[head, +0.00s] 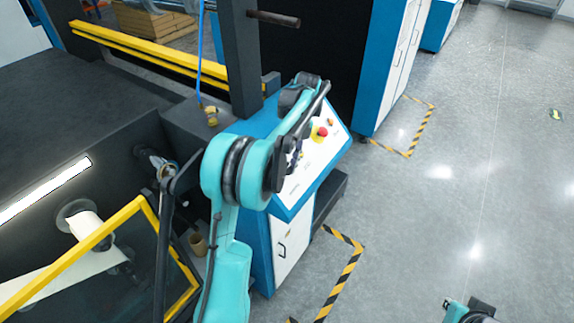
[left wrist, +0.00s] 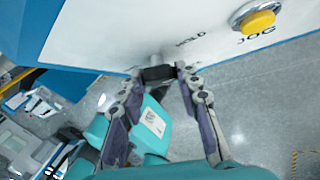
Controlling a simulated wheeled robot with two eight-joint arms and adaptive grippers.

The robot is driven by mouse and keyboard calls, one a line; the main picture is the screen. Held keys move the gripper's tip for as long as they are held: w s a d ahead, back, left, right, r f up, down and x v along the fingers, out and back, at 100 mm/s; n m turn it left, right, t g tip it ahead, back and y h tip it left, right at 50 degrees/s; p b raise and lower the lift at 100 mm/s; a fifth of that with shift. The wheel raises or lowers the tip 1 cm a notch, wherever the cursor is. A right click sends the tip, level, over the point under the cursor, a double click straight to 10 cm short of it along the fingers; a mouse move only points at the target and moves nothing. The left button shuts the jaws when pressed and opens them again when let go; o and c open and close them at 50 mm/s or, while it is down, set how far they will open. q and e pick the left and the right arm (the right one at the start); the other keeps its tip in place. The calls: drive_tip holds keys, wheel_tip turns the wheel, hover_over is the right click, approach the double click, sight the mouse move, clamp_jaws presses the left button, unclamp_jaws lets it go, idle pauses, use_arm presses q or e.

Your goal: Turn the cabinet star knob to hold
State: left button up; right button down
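The star knob (left wrist: 158,73) is a dark knob on a pale stem, standing out from the white panel near the printed word HOLD in the left wrist view. My left gripper (left wrist: 160,72) has a fingertip at each side of the knob, and the tips appear to touch it. In the head view the sloped control panel (head: 325,150) tops a blue and white cabinet (head: 287,245). My left arm hides the knob there. The knob's pointing direction is not clear. Of my right arm only a small part shows at the bottom right, without its gripper.
A yellow button (left wrist: 258,21) marked JOG sits beside the knob. A red button (head: 322,131) is farther along the panel. A yellow-framed guard (head: 120,215) and dark machine stand at left. Grey floor (head: 465,200) at right is open, with striped markings.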

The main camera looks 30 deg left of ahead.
use_arm(q)
drive_tip(key=o, duration=0.4)
drive_tip(key=shift+a+f, duration=0.1)
drive_tip(key=v, duration=1.2)
drive_tip(key=s+d+f+n+t+b, duration=0.4)
drive_tip(key=s+d+f+n+b, duration=0.1)
drive_tip(key=s+f+n+b, duration=0.1)
drive_tip(key=s+d+f+n+t+b, duration=0.4)
drive_tip(key=s+f+n, duration=0.5)
drive_tip(key=f, duration=0.4)
drive_tip(key=s+d+f+n+t+b, duration=0.3)
drive_tip(key=s+d+f+n+b, duration=0.3)
drive_tip(key=s+f+n+b, duration=0.2)
drive_tip(key=shift+s+d+f+t+b, duration=0.15)
drive_tip(key=shift+s+f+t, duration=0.1)
drive_tip(key=shift+f, duration=0.15)
drive_tip(key=shift+s+d+f+t+b, duration=0.1)
drive_tip(key=shift+s+f+t+b, duration=0.05)
drive_tip(key=shift+s+f, duration=0.2)
